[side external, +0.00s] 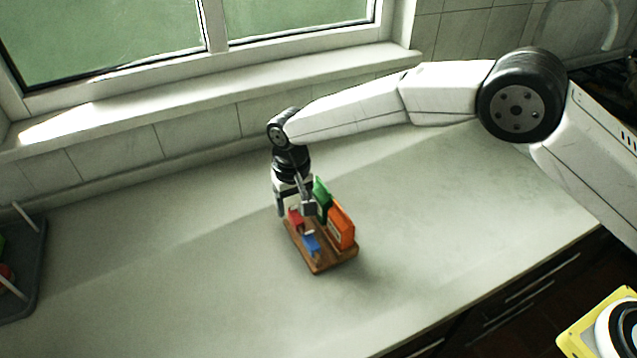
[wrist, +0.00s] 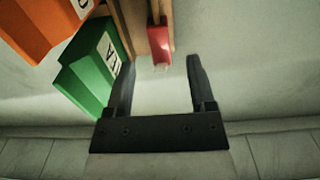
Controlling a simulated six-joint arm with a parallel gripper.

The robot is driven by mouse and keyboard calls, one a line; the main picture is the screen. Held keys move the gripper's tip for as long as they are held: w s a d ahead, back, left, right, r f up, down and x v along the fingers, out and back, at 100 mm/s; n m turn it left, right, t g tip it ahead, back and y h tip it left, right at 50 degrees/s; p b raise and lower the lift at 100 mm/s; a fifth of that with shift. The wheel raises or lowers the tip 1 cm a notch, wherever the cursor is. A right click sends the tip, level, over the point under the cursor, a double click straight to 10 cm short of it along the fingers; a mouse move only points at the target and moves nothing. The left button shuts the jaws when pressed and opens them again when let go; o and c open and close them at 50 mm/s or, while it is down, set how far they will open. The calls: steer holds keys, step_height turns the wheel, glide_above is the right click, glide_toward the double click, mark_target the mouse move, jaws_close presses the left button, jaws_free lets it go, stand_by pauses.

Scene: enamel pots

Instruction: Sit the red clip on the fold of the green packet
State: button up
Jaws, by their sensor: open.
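The red clip (side external: 295,218) stands on a wooden board (side external: 319,266), on the side nearer the window. In the wrist view the red clip (wrist: 160,44) lies just ahead of my gripper, roughly in line with the gap between its fingers. The green packet (side external: 322,196) stands upright on the board beside the clip; in the wrist view the green packet (wrist: 92,75) is left of my gripper, close to the left finger. My gripper (side external: 305,207) is low over the board's far end. In the wrist view my gripper (wrist: 160,70) is open with nothing between its fingers.
An orange packet (side external: 341,228) stands next to the green one, and a blue clip (side external: 310,243) sits near the board's front end. A grey rack (side external: 38,270) is at the far left. The counter (side external: 180,270) around the board is clear. The window wall runs behind.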

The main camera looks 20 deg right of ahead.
mark_target(295, 214)
steer(key=shift+f, duration=1.65)
jaws_close()
